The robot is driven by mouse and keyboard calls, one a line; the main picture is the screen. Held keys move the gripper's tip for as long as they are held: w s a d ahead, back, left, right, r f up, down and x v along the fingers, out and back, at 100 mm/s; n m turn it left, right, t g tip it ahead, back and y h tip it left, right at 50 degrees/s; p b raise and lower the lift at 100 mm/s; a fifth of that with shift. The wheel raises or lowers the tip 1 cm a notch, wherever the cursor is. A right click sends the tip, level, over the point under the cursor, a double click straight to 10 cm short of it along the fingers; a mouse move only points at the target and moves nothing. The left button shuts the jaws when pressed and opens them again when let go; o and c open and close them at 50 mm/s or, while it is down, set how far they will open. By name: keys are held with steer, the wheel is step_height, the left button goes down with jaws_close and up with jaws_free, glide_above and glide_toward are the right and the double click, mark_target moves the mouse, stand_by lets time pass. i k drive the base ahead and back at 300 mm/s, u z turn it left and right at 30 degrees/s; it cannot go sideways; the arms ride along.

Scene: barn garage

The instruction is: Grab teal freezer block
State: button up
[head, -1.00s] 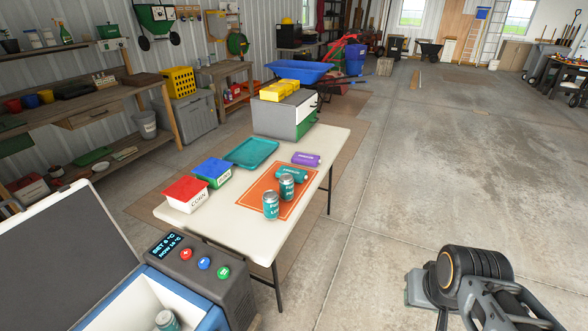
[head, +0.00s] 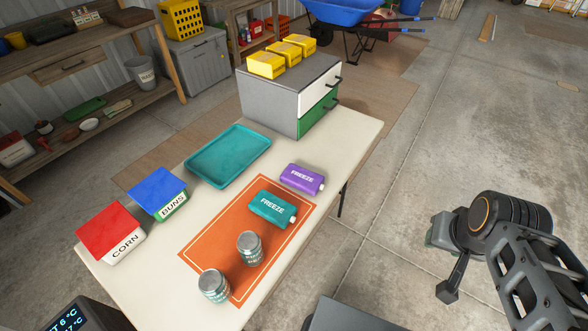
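The teal freezer block (head: 272,208) lies on the orange mat (head: 212,237) on the white table (head: 345,146). It is marked FREEZE and has a white cap at its right end. A similar purple block (head: 302,179) lies just behind it, off the mat's far edge. Two cans, one (head: 250,248) and another (head: 214,286), stand on the mat in front of the teal block. Part of my arm shows at the lower right, over the floor and clear of the table.
A teal tray (head: 228,155), a blue-lidded BUNS box (head: 158,194) and a red-lidded CORN box (head: 111,231) stand along the table's left side. A grey drawer unit (head: 268,98) with yellow packs on top stands at the far end. The floor to the right is open.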

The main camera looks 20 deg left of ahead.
mark_target(277, 211)
steer(key=i, duration=1.85)
steer(key=u, duration=2.9)
steer(key=i, duration=0.2)
steer(key=u, duration=1.8)
